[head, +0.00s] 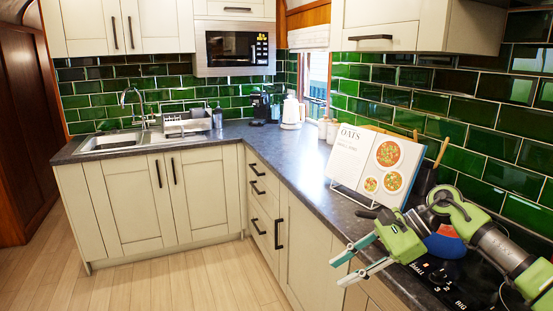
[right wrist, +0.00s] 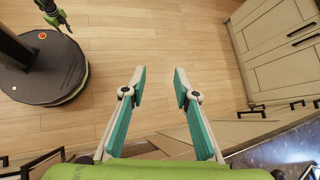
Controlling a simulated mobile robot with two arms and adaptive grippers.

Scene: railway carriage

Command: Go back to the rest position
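My right gripper (head: 336,273) is green with pale teal-edged fingers. In the head view it is at the lower right, reaching over the front edge of the dark counter (head: 300,170). In the right wrist view its two fingers (right wrist: 160,78) are apart, with nothing between them, above the wooden floor. My left gripper is out of the head view. A small green gripper, which appears to be my left one (right wrist: 60,20), shows at the top left of the right wrist view; its finger state is unclear.
An open cookbook (head: 368,165) stands on the right counter. A blue and red bowl (head: 446,244) is partly hidden behind my right arm near the hob. A white kettle (head: 292,112) and a sink (head: 112,141) are farther back. The wooden floor (head: 180,285) is clear.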

